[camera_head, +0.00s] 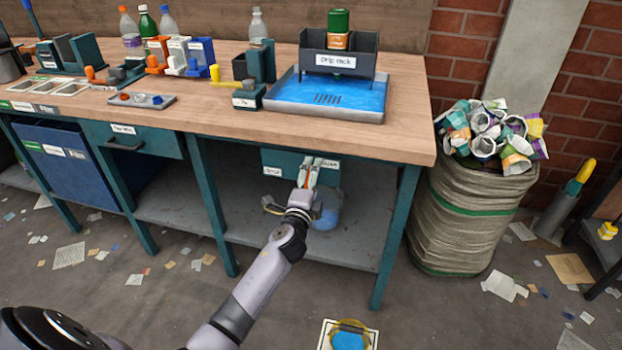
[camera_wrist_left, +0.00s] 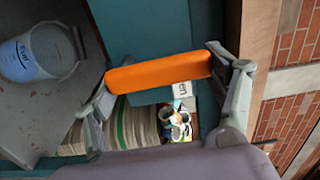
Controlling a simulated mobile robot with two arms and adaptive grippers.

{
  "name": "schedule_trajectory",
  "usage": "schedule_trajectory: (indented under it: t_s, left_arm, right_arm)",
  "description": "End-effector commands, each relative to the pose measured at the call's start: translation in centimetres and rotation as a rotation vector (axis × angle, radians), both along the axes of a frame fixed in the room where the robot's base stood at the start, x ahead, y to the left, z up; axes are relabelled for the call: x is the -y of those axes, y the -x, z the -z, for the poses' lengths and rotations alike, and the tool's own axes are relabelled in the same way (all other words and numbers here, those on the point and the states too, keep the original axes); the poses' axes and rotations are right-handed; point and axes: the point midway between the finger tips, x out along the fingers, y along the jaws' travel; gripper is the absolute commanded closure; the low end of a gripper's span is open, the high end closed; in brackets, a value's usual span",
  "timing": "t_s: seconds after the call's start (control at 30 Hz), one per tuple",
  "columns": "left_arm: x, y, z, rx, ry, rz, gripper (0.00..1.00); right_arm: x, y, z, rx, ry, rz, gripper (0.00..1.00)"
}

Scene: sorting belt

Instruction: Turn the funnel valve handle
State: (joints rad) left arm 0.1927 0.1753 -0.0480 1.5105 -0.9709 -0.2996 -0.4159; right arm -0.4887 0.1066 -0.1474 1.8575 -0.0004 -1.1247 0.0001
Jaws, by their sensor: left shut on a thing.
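My left gripper (camera_head: 308,167) reaches the teal panel (camera_head: 285,162) under the right end of the workbench. It is shut on an orange handle (camera_wrist_left: 160,72), with one finger at each end of the bar in the left wrist view. In that view the handle is slightly tilted. In the head view the fingers mostly hide the handle. Small white labels (camera_head: 272,171) sit on either side of it, too small to read surely. My right gripper is not in view.
Above are a blue tray (camera_head: 345,108) and a drip rack (camera_head: 312,65) with a green-and-orange can (camera_head: 338,22). A full sack of cups (camera_head: 460,215) stands right of the bench.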

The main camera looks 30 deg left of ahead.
Motion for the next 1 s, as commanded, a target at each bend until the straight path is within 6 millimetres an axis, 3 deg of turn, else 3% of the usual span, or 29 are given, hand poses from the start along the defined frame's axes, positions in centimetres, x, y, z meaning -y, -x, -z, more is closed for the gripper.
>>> schedule_trajectory:
  t_s: [0.57,0.6,0.9,1.0]
  left_arm:
    - [0.18,-0.03,0.09,-0.009,-0.038,0.002,0.72]
    - [0.18,-0.03,0.09,-0.009,-0.039,0.002,0.21]
    - [0.15,-0.03,0.08,-0.008,-0.035,0.001,0.01]
    - [0.14,-0.02,0.07,-0.008,-0.034,0.001,0.01]
  right_arm:
    - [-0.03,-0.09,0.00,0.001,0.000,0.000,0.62]
    - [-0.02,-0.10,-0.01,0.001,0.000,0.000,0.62]
    - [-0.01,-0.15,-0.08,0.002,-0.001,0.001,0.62]
    - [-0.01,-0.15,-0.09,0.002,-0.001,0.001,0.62]
